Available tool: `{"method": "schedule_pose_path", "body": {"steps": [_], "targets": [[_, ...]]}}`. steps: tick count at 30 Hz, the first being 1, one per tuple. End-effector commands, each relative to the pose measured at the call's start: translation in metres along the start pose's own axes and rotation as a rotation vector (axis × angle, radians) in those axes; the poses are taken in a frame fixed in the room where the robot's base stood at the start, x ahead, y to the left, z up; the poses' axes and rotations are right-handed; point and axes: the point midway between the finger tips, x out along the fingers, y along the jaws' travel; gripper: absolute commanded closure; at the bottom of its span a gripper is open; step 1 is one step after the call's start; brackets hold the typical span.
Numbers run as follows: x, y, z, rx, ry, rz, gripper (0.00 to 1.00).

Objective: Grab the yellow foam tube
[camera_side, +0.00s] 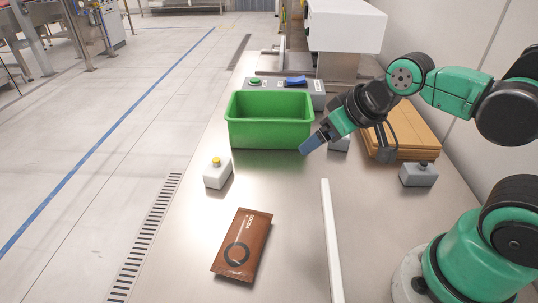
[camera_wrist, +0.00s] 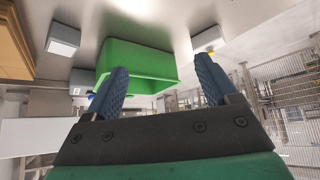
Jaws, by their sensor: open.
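I see no yellow foam tube in either view. The only yellow item near the work is a small round button (camera_side: 216,160) on top of a white box. My gripper (camera_side: 309,145) is in the air just right of the green bin's front right corner, its blue fingers pointing down and left. In the wrist view my gripper (camera_wrist: 159,62) is open, with two blue ribbed fingers apart and nothing between them. The green bin (camera_side: 268,134) stands upright on the metal table, and it shows beyond the fingers in the wrist view (camera_wrist: 140,58). The visible part of its inside looks empty.
A brown pouch (camera_side: 242,245) lies at the table's front. A white bar (camera_side: 332,240) runs lengthwise right of it. Brown boards (camera_side: 408,134) and a grey box (camera_side: 418,174) are at the right. A control box (camera_side: 318,97) with green and blue controls stands behind the bin.

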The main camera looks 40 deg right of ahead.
Motion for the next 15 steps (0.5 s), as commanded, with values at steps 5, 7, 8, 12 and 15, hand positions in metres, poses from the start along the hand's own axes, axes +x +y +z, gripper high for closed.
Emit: {"method": "schedule_pose_path", "body": {"steps": [5, 7, 8, 12, 15], "targets": [[0.0, -0.001, 0.0, 0.001, -0.001, -0.002, 0.2], [0.0, -0.002, -0.001, 0.012, -0.006, -0.009, 0.2], [0.001, -0.004, -0.002, 0.023, -0.011, -0.017, 0.2], [0.007, -0.024, -0.01, 0.151, -0.073, -0.1, 0.2], [0.015, -0.051, -0.019, 0.306, -0.17, -0.195, 0.2]]}}
